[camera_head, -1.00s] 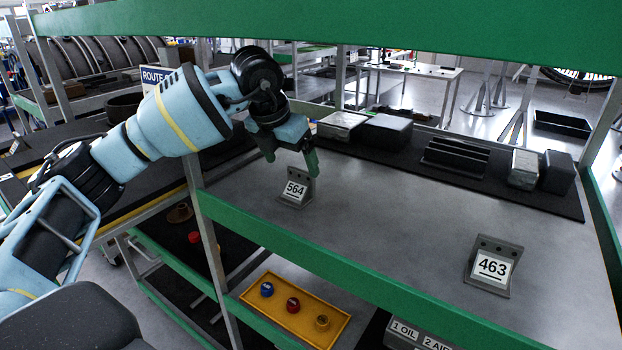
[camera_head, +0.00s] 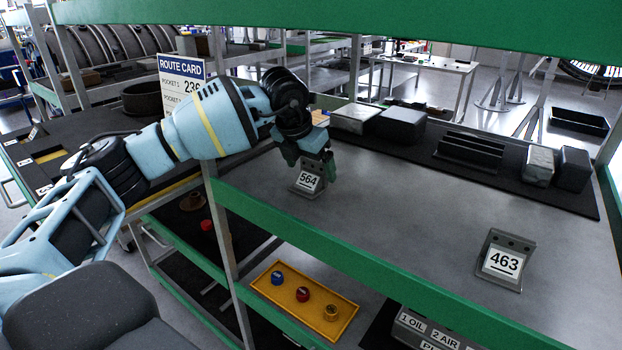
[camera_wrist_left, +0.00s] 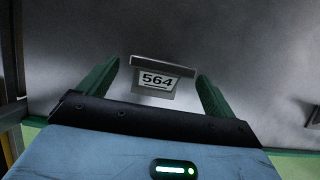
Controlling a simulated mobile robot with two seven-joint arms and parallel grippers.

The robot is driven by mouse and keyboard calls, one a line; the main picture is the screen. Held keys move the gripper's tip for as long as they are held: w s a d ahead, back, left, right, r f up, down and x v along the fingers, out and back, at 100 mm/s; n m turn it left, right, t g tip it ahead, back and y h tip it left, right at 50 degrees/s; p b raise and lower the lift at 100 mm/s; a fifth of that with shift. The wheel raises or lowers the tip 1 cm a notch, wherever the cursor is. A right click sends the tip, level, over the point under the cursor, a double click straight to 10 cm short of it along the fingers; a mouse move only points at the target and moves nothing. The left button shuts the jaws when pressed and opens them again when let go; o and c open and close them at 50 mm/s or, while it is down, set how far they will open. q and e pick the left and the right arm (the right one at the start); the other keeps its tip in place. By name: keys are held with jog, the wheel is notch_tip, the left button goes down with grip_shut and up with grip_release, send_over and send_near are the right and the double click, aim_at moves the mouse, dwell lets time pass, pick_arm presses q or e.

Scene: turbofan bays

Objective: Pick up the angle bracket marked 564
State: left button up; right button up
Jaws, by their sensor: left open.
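The angle bracket marked 564 (camera_head: 307,182) stands on the grey shelf near its left front edge. My left gripper (camera_head: 308,163) is at the bracket, its green fingers open and just above and around the bracket's upper part. In the left wrist view the bracket (camera_wrist_left: 160,79) lies between the two open fingers (camera_wrist_left: 157,90), with space on both sides and no visible contact. Its label faces up in that view. My right gripper is not in view.
Another angle bracket, marked 463 (camera_head: 504,261), stands on the shelf to the right. Grey boxes (camera_head: 401,125) and a black slotted rack (camera_head: 470,151) sit on the dark mat behind. Green rails (camera_head: 370,270) run along the shelf front and overhead. The middle of the shelf is clear.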

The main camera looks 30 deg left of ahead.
pick_arm(q)
jog(key=shift+w+f, duration=0.25)
jog(key=shift+f, duration=0.25)
jog(key=shift+c, duration=0.4)
jog(key=c, duration=1.1)
jog(key=shift+r, duration=0.1)
jog(key=shift+r, duration=0.5)
jog(key=v, duration=0.2)
jog(key=shift+s+r, duration=0.15)
jog(key=shift+r, duration=0.05)
jog(key=s, duration=1.1)
jog(key=s+a, duration=0.1)
jog(key=s, duration=0.5)
jog(key=shift+b, duration=0.3)
